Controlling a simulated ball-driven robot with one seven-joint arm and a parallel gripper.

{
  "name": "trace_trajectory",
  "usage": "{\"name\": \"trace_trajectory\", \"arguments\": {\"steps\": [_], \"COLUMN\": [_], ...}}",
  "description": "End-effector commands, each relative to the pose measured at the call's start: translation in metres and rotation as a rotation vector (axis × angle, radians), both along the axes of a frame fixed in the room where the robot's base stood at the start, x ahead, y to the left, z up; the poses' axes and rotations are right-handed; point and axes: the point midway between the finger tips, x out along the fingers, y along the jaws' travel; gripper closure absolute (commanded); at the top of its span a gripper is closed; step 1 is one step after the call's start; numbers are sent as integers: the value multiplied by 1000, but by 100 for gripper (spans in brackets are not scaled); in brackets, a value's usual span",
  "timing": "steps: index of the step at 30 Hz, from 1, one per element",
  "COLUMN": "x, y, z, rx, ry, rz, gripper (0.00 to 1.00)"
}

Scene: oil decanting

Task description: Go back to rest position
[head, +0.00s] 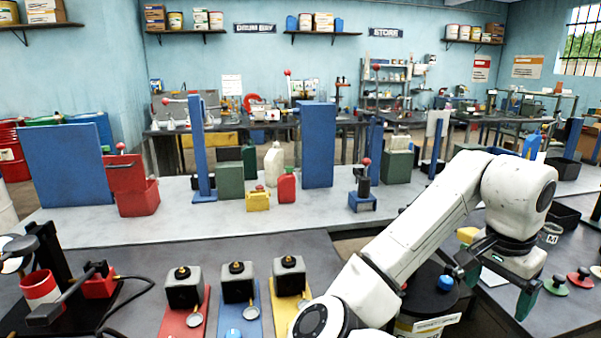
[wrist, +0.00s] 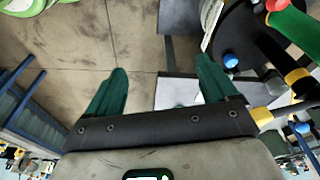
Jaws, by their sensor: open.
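My gripper (head: 497,280) is at the lower right of the head view, at the end of my white arm, which reaches from the bottom centre. Its green fingers are spread apart. In the wrist view, my gripper (wrist: 160,92) shows both green fingers wide apart with nothing between them. Behind them are the concrete floor and a pale surface. In the head view a black drum (head: 440,300) with a blue cap on its top is partly hidden behind my arm and gripper.
Right of my gripper, a green knob (head: 555,286) and a red knob (head: 580,277) sit on the dark table. Red, blue and yellow plates (head: 252,306) with black-and-grey units lie at front centre. A pale bench (head: 330,214) with blue panels and jugs stands beyond.

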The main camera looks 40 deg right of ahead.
Motion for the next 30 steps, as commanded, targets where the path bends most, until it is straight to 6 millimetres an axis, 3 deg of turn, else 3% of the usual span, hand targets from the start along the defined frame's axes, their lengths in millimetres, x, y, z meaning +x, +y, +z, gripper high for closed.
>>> {"name": "trace_trajectory", "arguments": {"steps": [8,13,17,23,30], "x": [8,29,49,76,81], "y": [-17,-20,-12,24,103], "z": [-13,-30,-51,-102,-187], "rx": [-192,-326,-393,-419,-314], "ry": [92,158,197,234,225], "rz": [176,393,588,915,1318], "gripper": [14,14,14,14,14]}}
